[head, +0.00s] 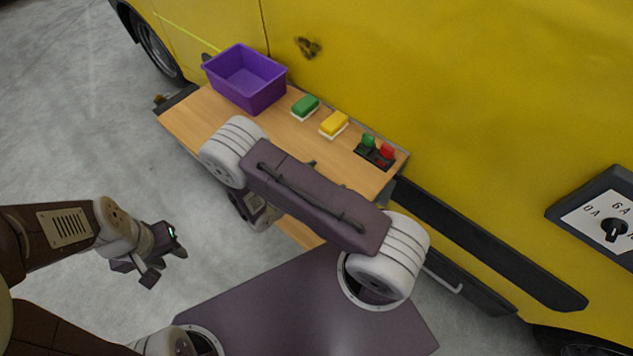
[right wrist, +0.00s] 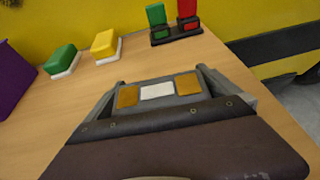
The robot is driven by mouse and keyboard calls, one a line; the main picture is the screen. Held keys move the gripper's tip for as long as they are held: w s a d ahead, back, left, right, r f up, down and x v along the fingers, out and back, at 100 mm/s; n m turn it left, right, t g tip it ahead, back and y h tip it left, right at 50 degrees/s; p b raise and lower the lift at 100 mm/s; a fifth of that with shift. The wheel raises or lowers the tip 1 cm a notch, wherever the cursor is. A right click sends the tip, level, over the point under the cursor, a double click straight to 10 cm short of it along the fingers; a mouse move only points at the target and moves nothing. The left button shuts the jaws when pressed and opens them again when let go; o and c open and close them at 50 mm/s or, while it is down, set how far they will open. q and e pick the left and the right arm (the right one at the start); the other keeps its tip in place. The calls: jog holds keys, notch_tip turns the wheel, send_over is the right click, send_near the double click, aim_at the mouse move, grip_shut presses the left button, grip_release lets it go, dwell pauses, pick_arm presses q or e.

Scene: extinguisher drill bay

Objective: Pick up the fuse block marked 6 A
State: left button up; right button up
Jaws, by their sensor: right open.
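A green block (head: 305,105) and a yellow block (head: 334,122), each on a white base, lie on the wooden table. I can read no 6 A mark on either. In the right wrist view, the green block (right wrist: 62,59) and the yellow block (right wrist: 105,44) lie beyond my open right gripper (right wrist: 160,78), apart from it. I see nothing held between its jaws. In the head view my right arm hides most of that gripper. My left gripper (head: 163,264) hangs over the floor left of the table; its jaw opening is unclear.
A purple bin (head: 245,78) stands at the table's (head: 185,117) far left. A black holder (head: 373,157) with green and red pieces sits at its right end. A yellow vehicle wall (head: 430,80) closes the far side.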

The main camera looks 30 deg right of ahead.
jog(key=c, duration=1.3)
jog(key=shift+r, duration=0.15)
jog(key=shift+a+r, duration=0.1)
jog(key=shift+r, duration=0.25)
notch_tip(320, 180, up, 3)
jog(key=shift+f, duration=0.15)
jog(key=s+d+r+p, duration=0.6)
jog(key=s+d+r, duration=0.1)
jog(key=d, duration=0.2)
jog(key=shift+s+r, duration=0.25)
